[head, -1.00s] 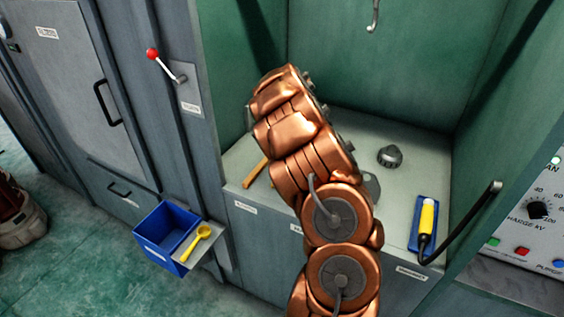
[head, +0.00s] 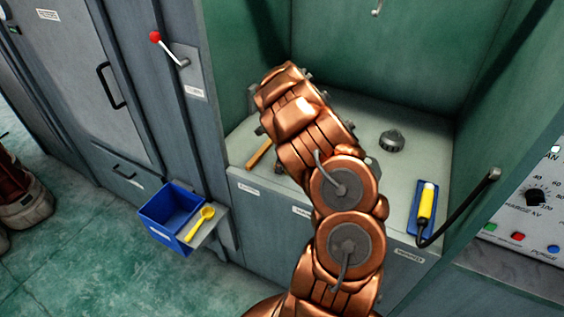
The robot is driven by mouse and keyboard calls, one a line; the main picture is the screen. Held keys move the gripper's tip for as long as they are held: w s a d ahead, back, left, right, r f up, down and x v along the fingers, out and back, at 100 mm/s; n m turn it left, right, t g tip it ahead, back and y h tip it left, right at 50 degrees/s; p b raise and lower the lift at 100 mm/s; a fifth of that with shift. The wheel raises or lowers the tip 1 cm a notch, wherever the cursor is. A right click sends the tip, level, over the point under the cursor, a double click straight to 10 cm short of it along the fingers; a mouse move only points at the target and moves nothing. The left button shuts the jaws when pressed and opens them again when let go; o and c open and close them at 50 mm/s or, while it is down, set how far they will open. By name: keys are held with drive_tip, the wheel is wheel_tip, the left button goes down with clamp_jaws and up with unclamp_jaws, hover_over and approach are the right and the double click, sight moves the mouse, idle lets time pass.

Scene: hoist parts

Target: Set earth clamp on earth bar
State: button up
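I cannot pick out the earth clamp or the earth bar with certainty. A yellow-handled tool (head: 427,203) with a black cable rests on a blue holder (head: 413,212) at the right of the grey bench top. A dark grey knobbed part (head: 391,141) stands on the bench behind my arm. A metal hook (head: 377,9) hangs at the top of the green bay. My copper arm reaches over the bench and hides its middle. My gripper is hidden behind the arm links, so its fingers and anything in them do not show.
A wooden handle (head: 260,153) lies at the bench's left. A control panel (head: 530,205) stands at right. The bench's right half is mostly clear.

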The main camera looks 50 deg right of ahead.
clamp_jaws()
drive_tip(key=shift+r, duration=2.55)
